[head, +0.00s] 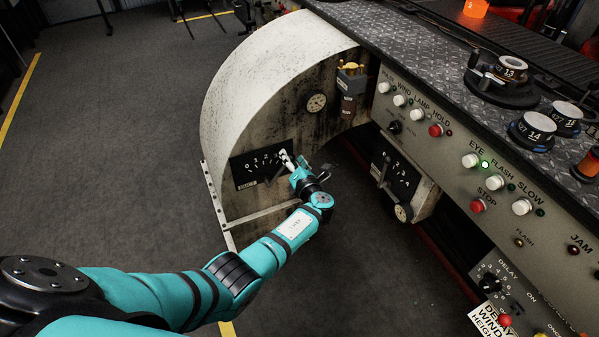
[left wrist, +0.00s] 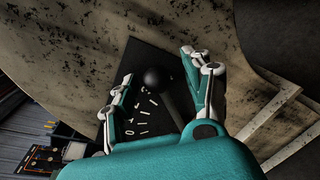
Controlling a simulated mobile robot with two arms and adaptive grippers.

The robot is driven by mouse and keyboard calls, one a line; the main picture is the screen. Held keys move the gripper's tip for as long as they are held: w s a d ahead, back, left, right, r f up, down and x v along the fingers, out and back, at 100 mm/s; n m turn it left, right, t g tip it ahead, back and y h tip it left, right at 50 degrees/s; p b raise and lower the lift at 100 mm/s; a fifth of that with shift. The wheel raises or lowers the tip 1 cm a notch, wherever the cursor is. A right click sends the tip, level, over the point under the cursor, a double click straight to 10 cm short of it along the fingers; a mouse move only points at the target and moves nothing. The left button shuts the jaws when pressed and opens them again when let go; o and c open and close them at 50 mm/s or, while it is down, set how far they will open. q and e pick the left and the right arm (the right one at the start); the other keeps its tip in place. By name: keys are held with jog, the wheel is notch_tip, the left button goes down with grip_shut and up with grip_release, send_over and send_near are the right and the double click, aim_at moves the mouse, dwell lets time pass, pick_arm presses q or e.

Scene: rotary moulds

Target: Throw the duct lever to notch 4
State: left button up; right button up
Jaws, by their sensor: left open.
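A black dial plate (head: 248,170) with white numbers and tick marks is on the front of the curved, stained housing. Its small label is too small to read. In the left wrist view the plate (left wrist: 138,60) lies behind a lever with a round black knob (left wrist: 157,79) and a grey shaft (left wrist: 175,109). My left gripper (head: 291,162) is at the plate's right side in the head view. In the wrist view its open fingers (left wrist: 157,66) stand on either side of the knob, with visible gaps. Which notch the lever is at, I cannot tell. My right gripper is not in view.
A second numbered lever plate (head: 402,178) is on the machine to the right. A round gauge (head: 317,102) and a brass-topped fitting (head: 351,80) sit above. The control panel (head: 453,149) with buttons runs along the right. The floor at left is clear.

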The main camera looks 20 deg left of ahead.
pick_arm(q)
jog(key=v, duration=1.1)
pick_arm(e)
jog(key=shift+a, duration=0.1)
pick_arm(q)
jog(key=shift+d, duration=0.1)
